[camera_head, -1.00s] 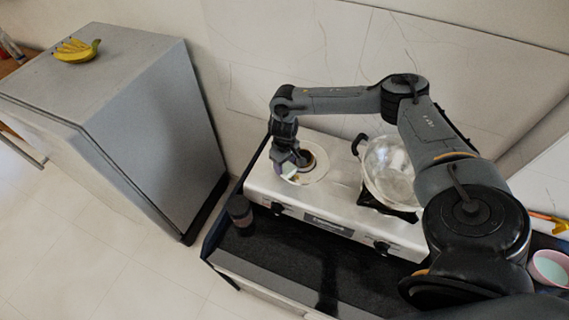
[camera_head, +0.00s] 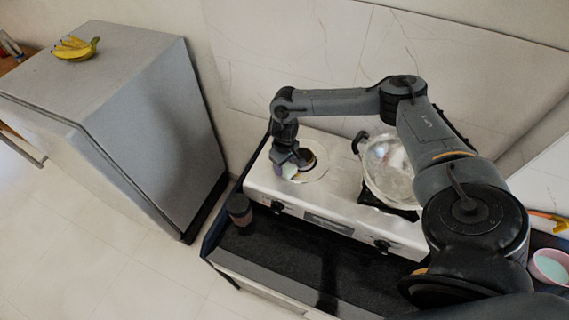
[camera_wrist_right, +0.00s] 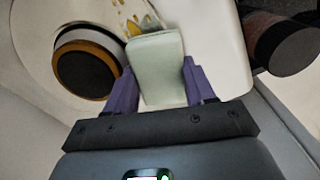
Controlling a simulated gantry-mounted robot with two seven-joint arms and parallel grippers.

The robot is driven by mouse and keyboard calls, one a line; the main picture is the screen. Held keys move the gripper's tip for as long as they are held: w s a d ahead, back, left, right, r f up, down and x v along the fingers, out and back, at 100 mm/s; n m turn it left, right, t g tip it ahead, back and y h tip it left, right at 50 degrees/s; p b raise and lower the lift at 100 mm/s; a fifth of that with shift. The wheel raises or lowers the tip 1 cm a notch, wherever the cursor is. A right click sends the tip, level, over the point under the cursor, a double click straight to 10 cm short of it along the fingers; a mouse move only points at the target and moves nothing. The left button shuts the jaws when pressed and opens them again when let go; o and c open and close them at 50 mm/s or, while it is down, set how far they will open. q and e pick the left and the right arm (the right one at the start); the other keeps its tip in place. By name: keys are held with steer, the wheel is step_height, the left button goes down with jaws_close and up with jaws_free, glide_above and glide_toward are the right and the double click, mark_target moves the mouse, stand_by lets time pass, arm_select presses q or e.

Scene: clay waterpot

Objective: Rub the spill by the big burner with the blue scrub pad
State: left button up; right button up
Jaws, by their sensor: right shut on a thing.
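My right gripper (camera_head: 290,168) is shut on a scrub pad, which looks pale green in the right wrist view (camera_wrist_right: 157,68). The pad sits between the two purple fingers, its far end by yellow-brown spill marks (camera_wrist_right: 138,24) on the white stove top. I cannot tell for certain whether the pad touches the surface. The burner (camera_wrist_right: 87,68), with a dark cap and brass ring, is just left of the pad in the wrist view. In the head view the burner (camera_head: 307,158) is partly hidden by my gripper. My left gripper is not in view.
A glass-lidded pan (camera_head: 388,168) stands on the stove's right burner, near my right forearm. A dark jar (camera_head: 240,210) stands at the stove's front left corner. A grey cabinet (camera_head: 150,120) with bananas (camera_head: 75,48) is on the left; a cup (camera_head: 549,267) is far right.

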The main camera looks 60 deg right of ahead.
steer(key=shift+f, duration=0.45)
steer(key=shift+s, duration=0.1)
